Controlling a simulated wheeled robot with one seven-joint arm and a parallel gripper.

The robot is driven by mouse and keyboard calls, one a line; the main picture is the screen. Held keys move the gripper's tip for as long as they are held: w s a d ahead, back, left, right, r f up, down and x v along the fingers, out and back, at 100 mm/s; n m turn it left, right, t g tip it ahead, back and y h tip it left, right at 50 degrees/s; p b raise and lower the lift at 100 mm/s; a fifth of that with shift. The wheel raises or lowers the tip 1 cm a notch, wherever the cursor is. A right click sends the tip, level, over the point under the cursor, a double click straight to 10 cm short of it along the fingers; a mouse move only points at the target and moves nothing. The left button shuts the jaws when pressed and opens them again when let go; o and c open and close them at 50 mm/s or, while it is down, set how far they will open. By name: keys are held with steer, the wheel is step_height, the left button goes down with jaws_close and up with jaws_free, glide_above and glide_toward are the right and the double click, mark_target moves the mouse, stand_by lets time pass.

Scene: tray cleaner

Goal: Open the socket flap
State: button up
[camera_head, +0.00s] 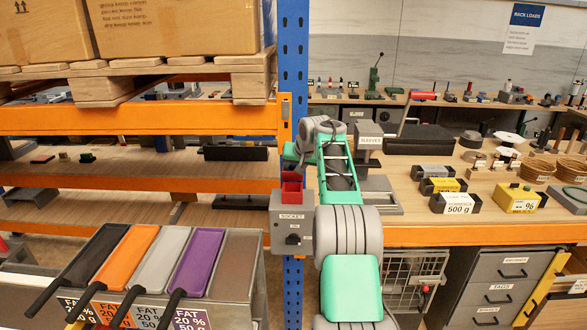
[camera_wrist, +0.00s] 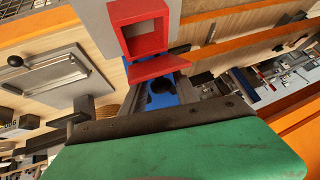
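The grey socket box (camera_head: 291,222) with a "SOCKET" label and a dark knob is mounted on the blue post. Its red socket part (camera_head: 291,190) is at the top. In the wrist view, a red square frame (camera_wrist: 117,20) surrounds a recess, and the red flap (camera_wrist: 163,67) stands out from one edge of it, so the flap looks open. My gripper (camera_head: 296,154) is just above the red part, mostly hidden by my arm. Contact with the flap cannot be told.
The blue post (camera_head: 294,60) and orange shelf beam (camera_head: 140,119) are close to my gripper. A workbench (camera_head: 440,207) with labelled weights is on the right. Several coloured trays (camera_head: 127,255) with black handles are at the lower left.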

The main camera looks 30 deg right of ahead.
steer(key=shift+o, duration=0.8)
steer(key=b+v, duration=0.2)
steer(key=v, duration=0.5)
steer(key=shift+s+r, duration=0.25)
steer(key=shift+r, duration=0.15)
